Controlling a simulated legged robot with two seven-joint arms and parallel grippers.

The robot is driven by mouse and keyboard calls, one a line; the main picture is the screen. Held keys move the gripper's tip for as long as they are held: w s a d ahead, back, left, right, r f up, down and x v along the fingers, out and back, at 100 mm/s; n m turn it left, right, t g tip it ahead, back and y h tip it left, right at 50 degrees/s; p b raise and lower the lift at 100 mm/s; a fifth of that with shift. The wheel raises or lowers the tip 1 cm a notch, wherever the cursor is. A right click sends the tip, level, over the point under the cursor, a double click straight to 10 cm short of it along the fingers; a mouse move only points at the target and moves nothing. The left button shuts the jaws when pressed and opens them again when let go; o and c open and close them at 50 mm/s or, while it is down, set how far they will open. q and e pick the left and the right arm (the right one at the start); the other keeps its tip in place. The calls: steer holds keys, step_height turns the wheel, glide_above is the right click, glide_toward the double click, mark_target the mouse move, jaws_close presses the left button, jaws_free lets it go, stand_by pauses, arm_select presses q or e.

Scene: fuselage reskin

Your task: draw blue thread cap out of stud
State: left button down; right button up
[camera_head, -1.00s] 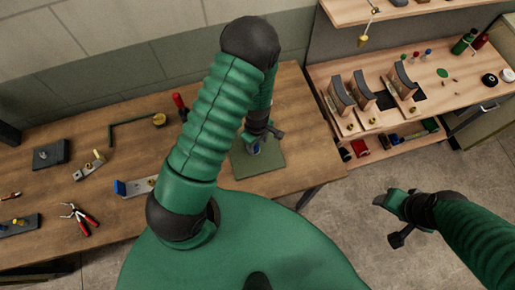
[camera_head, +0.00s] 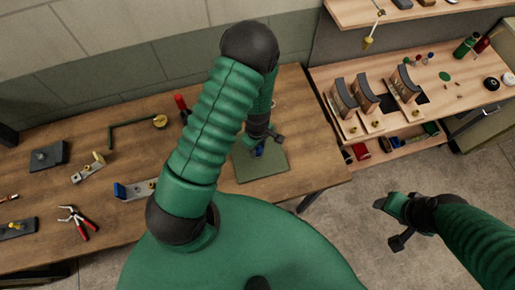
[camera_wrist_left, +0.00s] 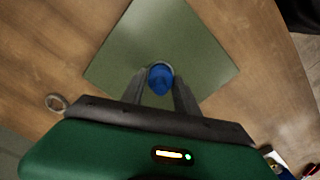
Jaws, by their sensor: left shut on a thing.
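The blue thread cap (camera_wrist_left: 160,78) shows end-on between the fingers of my left gripper (camera_wrist_left: 160,90) in the left wrist view. The fingers are shut on it, one at each side, and a grey rim shows around its far edge. In the head view my left gripper (camera_head: 258,145) points down over the green mat (camera_head: 262,174), with a bit of blue below it. The stud is hidden under the cap and gripper, so I cannot tell how far the cap sits on it. My right gripper (camera_head: 386,205) hangs over the floor, away from the bench; its fingers are unclear.
A metal ring (camera_wrist_left: 57,103) lies on the wood beside the mat. On the bench (camera_head: 320,150) to the left are a bracket with a blue end (camera_head: 133,190), red-handled pliers (camera_head: 78,222) and a dark block (camera_head: 49,156). A shelf with curved blocks (camera_head: 365,92) stands at the right.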

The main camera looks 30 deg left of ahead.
arm_select(q)
steer(key=shift+a+r, duration=0.1)
steer(key=shift+r, duration=0.15)
steer(key=shift+d+r+p, duration=0.2)
steer(key=shift+r+p, duration=0.5)
steer(key=shift+p, duration=0.1)
steer(key=shift+r, duration=0.2)
steer(key=shift+a, duration=0.1)
steer(key=shift+r+p, duration=0.15)
steer(key=shift+p, duration=0.2)
step_height(320, 180, up, 3)
steer(key=p, duration=0.2)
steer(key=shift+p, duration=0.3)
steer(key=shift+f, duration=0.2)
